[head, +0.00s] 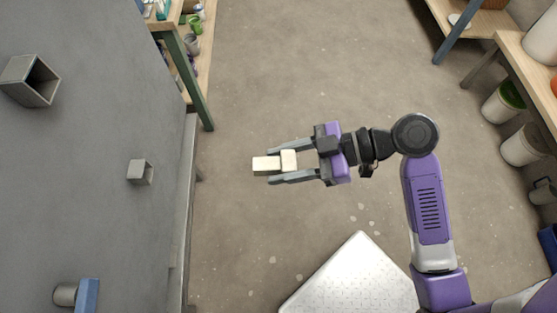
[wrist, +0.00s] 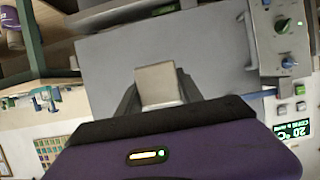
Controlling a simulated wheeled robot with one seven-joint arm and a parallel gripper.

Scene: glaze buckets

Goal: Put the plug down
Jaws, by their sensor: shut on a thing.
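The plug is a pale cream block with a narrower front part (head: 265,164). My gripper (head: 283,163) is shut on it, with a grey finger on each side. The gripper holds it out over the open floor, pointing left, in the head view. In the wrist view the plug (wrist: 159,86) shows as a pale square end between the dark fingers, in front of a grey panel. The plug touches nothing but the fingers, as far as I can see.
A large grey surface (head: 100,200) fills the left, with a larger square tube (head: 31,81), a smaller square tube (head: 140,172) and a blue-handled fitting (head: 87,296). Shelves stand at the upper left. White buckets (head: 522,146) line the right.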

